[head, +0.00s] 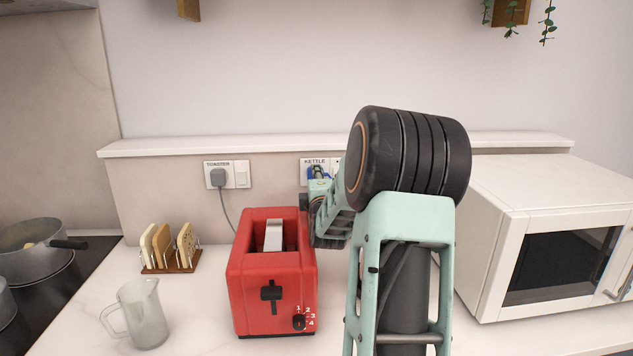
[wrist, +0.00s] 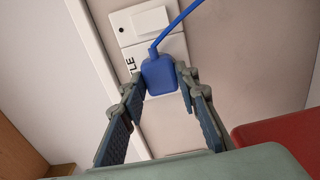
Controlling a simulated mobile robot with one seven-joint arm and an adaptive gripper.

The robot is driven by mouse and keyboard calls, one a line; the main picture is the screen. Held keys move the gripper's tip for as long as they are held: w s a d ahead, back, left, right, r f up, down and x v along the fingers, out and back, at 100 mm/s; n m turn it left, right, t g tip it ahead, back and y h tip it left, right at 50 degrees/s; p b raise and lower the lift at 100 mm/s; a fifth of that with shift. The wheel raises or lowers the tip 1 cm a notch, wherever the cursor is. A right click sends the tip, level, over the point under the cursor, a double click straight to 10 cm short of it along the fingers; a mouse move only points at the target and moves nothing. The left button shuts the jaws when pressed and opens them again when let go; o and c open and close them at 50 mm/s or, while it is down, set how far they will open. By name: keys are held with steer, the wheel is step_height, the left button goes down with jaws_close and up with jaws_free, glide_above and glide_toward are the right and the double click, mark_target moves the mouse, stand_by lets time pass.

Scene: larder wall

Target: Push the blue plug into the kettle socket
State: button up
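The blue plug (wrist: 160,75) is in front of the lower part of the white kettle socket plate (wrist: 150,28) in the wrist view, with its blue cord rising to the upper right. The fingers of my gripper (wrist: 160,92) lie along both sides of the plug and appear to touch it. In the head view the plug (head: 318,172) shows as a small blue patch at the kettle socket (head: 307,163), partly covered by my gripper. The plug hides the socket holes. Whether its pins are in, or a gap is left, I cannot tell.
The red toaster (head: 272,270) stands left of my arm. The microwave (head: 545,240) stands at the right. The toaster socket (head: 241,175) holds a grey plug. A toast rack (head: 171,250) and glass jug (head: 140,312) are further left. A shelf ledge (head: 230,146) runs above the sockets.

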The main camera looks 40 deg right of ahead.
steer(key=o, duration=0.5)
steer(key=shift+o, duration=0.2)
steer(key=shift+s, duration=0.15)
steer(key=v, duration=0.7)
steer(key=shift+s+a, duration=0.1)
